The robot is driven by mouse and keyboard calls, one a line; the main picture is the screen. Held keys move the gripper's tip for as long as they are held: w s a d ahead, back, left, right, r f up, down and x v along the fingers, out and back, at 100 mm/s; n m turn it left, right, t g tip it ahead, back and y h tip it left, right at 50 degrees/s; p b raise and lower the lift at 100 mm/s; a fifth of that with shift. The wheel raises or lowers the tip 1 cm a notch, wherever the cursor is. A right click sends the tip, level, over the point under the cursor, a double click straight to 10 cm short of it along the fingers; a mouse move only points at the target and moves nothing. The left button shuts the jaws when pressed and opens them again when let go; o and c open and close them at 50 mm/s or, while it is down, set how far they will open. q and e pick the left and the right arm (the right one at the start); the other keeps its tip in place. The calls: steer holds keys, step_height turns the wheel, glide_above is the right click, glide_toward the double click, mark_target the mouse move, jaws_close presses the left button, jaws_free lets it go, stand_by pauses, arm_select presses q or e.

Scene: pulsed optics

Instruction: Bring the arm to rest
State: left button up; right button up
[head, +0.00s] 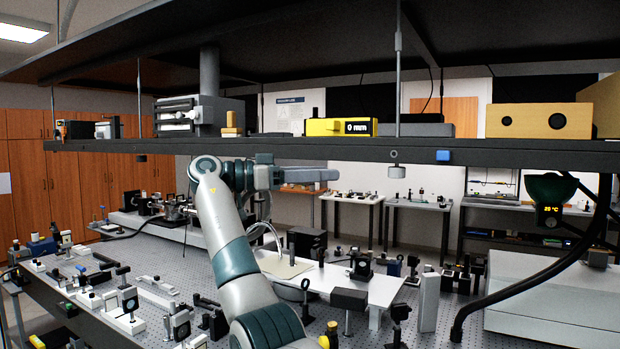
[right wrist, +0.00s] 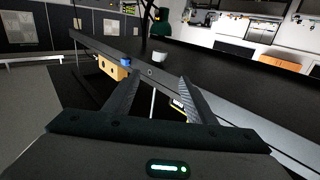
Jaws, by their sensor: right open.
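My right arm (head: 240,262) is white and teal. It rises from the bottom middle of the head view and bends at the top, with its forearm pointing right. My right gripper (head: 328,175) is at the end of it, just below the overhead shelf and above the optical table. In the right wrist view my right gripper (right wrist: 159,88) shows two dark fingers apart, with nothing held between them. My left arm and gripper are not in view.
The long shelf (head: 430,152) runs close above my right gripper, carrying a yellow meter (head: 340,127) and boxes. The optical table (head: 240,290) below is crowded with mounts and posts. A black hose (head: 520,290) hangs at the right. Open air lies right of the gripper.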

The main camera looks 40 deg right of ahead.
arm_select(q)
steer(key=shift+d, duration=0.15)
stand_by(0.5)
